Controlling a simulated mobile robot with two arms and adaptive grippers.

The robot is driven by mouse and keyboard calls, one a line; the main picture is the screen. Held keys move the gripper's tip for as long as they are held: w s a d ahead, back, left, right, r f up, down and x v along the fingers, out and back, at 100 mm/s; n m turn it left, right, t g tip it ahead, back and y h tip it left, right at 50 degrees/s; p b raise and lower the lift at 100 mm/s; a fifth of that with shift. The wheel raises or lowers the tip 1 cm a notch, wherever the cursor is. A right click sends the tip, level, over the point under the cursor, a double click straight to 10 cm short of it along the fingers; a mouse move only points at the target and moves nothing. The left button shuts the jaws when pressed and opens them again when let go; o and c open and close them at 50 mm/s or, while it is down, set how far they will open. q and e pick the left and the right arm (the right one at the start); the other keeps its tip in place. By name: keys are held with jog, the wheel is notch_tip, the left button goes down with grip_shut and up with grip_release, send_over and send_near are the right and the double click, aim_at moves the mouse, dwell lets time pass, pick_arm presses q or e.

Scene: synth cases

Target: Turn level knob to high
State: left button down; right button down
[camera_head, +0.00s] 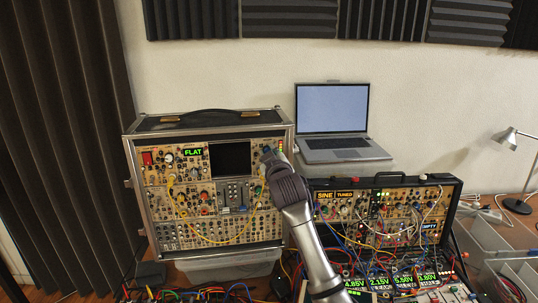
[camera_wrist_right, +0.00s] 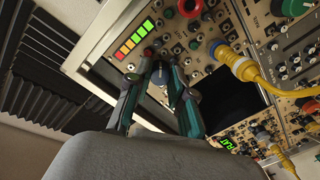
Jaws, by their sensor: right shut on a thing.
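The tall synth case (camera_head: 204,128) stands at the left, with a panel full of knobs, jacks and cables. My right gripper (camera_head: 267,155) is at the upper right of this panel and covers the spot it works on. In the right wrist view my right gripper (camera_wrist_right: 160,66) is shut around a small blue-grey knob (camera_wrist_right: 158,76), one finger on each side. The knob's pointer and label cannot be read. Next to it a level meter (camera_wrist_right: 133,40) is lit with green, yellow, orange and red bars. My left gripper is not in view.
A dark screen (camera_head: 230,159) and a green "FLAT" display (camera_head: 193,152) are on the same panel. Yellow cables (camera_wrist_right: 241,66) plug in close by. A second synth case (camera_head: 443,190) and an open laptop (camera_head: 333,108) stand to the right.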

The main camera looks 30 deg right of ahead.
jog(key=c, duration=1)
grip_release()
jog(key=v, duration=1.2)
jog(key=shift+a, duration=0.1)
